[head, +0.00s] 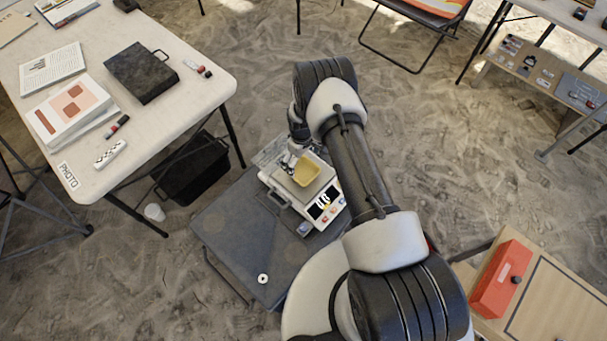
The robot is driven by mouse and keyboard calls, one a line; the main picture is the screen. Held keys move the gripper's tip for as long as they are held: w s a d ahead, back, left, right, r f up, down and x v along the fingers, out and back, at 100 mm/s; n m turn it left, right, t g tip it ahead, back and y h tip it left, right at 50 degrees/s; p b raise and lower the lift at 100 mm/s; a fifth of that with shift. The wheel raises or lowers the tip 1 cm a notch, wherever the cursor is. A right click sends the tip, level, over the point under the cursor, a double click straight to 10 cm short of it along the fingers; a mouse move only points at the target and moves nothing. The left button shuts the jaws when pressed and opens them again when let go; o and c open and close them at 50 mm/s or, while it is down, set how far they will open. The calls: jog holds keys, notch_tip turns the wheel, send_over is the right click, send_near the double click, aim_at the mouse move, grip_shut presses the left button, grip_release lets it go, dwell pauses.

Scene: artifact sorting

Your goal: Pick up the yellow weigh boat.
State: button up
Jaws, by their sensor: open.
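The yellow weigh boat (307,173) sits on the pan of a white scale (327,208). The scale stands on a low grey table (232,232) left of my arm. My gripper (291,161) is at the left edge of the boat, pointing down from the wrist. It is open. The wrist hides part of the gripper, and I cannot tell whether a finger touches the boat's rim.
A white table (190,98) at the upper left carries a black case (142,72), papers and markers. A black crate (195,170) is on the ground under it. A red box (502,280) lies on a wooden table at the lower right. The grey table's front is mostly clear.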

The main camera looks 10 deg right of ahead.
aim_at(304, 174)
jog(key=shift+s+d+f+b, duration=0.15)
jog(key=shift+f+b, duration=0.4)
jog(key=shift+f, duration=0.8)
jog(key=shift+s+d+f+b, duration=0.15)
jog(key=shift+f+b, duration=0.35)
jog(key=shift+f, duration=0.85)
jog(key=shift+w, duration=0.1)
jog(key=shift+f+b, duration=0.2)
jog(key=shift+b, duration=0.25)
